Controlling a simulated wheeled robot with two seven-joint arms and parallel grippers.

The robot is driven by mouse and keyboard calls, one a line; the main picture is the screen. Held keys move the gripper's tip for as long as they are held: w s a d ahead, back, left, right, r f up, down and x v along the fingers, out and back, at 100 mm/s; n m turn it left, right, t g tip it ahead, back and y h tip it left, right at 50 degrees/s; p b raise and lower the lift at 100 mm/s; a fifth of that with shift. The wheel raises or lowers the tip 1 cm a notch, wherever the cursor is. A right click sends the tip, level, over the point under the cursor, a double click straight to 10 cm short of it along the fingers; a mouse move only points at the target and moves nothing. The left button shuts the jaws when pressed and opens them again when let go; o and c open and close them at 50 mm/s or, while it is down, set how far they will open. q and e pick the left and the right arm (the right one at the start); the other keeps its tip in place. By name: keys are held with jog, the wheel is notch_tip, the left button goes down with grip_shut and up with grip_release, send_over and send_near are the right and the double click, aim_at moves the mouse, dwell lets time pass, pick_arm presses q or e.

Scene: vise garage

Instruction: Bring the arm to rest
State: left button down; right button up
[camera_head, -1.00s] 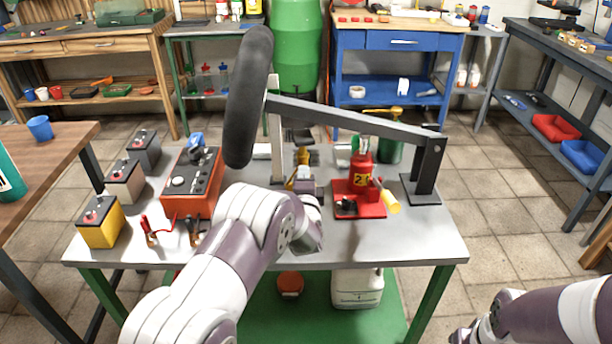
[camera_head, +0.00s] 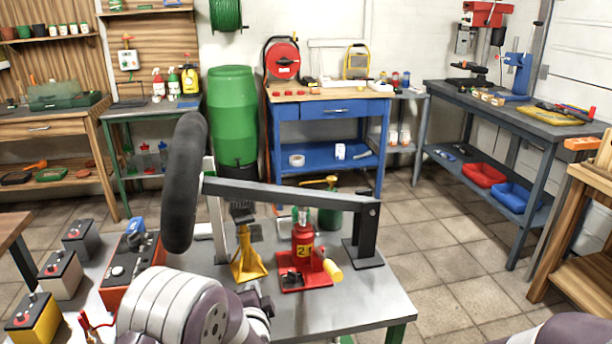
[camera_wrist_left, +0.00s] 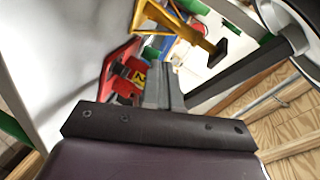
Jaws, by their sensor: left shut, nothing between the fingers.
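My left arm comes in from the bottom left in the head view. Its wrist is over the grey worktable (camera_head: 345,315), in front of the yellow jack stand (camera_head: 248,262). My left gripper (camera_wrist_left: 165,85) is shut and empty; its fingers show together in the wrist view. The yellow stand (camera_wrist_left: 180,25) and the red jack (camera_wrist_left: 125,75) show beyond it there, apart from the fingers as far as I can tell. In the head view the gripper is mostly hidden by the wrist. Of my right arm only a link shows at the bottom right; its gripper is out of view.
A grey beam (camera_head: 290,196) with a black wheel (camera_head: 185,182) spans above the table on a post (camera_head: 367,235). The red bottle jack (camera_head: 303,250) stands beside the yellow stand. Batteries (camera_head: 60,275) stand at the left. Floor is clear at the right.

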pick_arm(q)
jog(key=s+a+f+n+g+h, duration=0.1)
jog(key=s+n+g, duration=0.5)
jog(key=s, duration=0.6)
jog(key=s+a+f+n+g+h, duration=0.15)
jog(key=s+n+g, duration=0.4)
jog(key=s, duration=0.55)
jog(key=s+r+g+p, duration=0.1)
jog(key=s+r+p, duration=0.1)
jog(key=r+p, duration=0.7)
jog(key=s+r+g+p, duration=0.1)
jog(key=r+p, duration=0.9)
jog(key=shift+s+d+r+n, duration=0.15)
jog(key=shift+s+d+n, duration=0.05)
jog(key=shift+s+n, duration=0.25)
